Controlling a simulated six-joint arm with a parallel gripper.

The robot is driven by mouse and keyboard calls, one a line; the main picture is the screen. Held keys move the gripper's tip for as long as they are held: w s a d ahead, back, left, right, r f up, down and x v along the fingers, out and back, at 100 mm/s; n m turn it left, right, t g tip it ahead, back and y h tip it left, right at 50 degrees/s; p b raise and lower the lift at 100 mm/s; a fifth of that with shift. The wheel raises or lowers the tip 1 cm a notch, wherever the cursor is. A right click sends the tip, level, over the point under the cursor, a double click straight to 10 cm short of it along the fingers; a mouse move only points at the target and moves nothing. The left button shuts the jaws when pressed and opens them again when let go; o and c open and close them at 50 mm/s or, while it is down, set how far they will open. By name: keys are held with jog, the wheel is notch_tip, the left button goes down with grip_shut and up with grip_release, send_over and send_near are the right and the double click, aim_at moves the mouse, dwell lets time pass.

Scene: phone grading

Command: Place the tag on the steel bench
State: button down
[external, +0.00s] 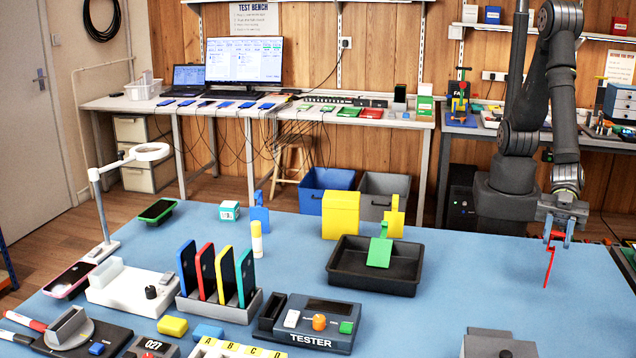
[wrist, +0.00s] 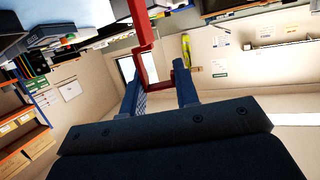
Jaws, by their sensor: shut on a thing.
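A red tag (external: 549,262) hangs from my gripper (external: 557,236) above the right part of the blue table, seen nearly edge-on. In the wrist view the tag (wrist: 141,30) is a red strip with a step in it, at the blue fingers of my gripper (wrist: 160,85), which is shut on it. A green tag (external: 380,248) leans in the black tray (external: 343,281). A blue tag (external: 260,214) and a yellow tag (external: 394,217) stand behind it. A grey-topped bench (external: 230,110) with metal legs runs along the back wall; whether it is the steel bench is unclear.
A yellow box (external: 340,214) stands behind the tray. A phone rack (external: 219,307), a tester (external: 312,325) and a grey block (external: 498,345) stand nearer the front. The blue table (external: 455,285) is clear between the tray and the tag. A second bench (external: 478,131) stands behind my arm.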

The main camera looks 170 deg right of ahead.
jog(key=s+a+r+n+g+y, duration=0.1)
jog(key=s+a+r+n+y, duration=0.2)
jog(key=a+r, duration=0.65)
jog(key=s+a+r+n+y, duration=0.1)
jog(key=a+r+n+y, duration=0.35)
jog(key=a, duration=0.95)
jog(key=s+a+r+n+g+y, duration=0.1)
jog(key=s+a+r+n+y, duration=0.15)
jog(key=a+r+y, duration=0.65)
jog(key=s+a+f+n+g+h, duration=0.25)
jog(key=a+f, duration=0.35)
jog(key=a, duration=0.5)
jog(key=s+a+f+n+g+y, duration=0.1)
jog(key=a+f, duration=0.4)
jog(key=f, duration=0.5)
jog(key=s+a+f+n+g+y, duration=0.2)
jog(key=a+f, duration=0.4)
jog(key=f, duration=0.5)
jog(key=shift+s+a+n+g+y, duration=0.2)
jog(key=shift+n+g+y, duration=0.15)
jog(key=shift+n, duration=0.3)
jog(key=shift+f, duration=0.4)
jog(key=c, duration=1)
grip_release()
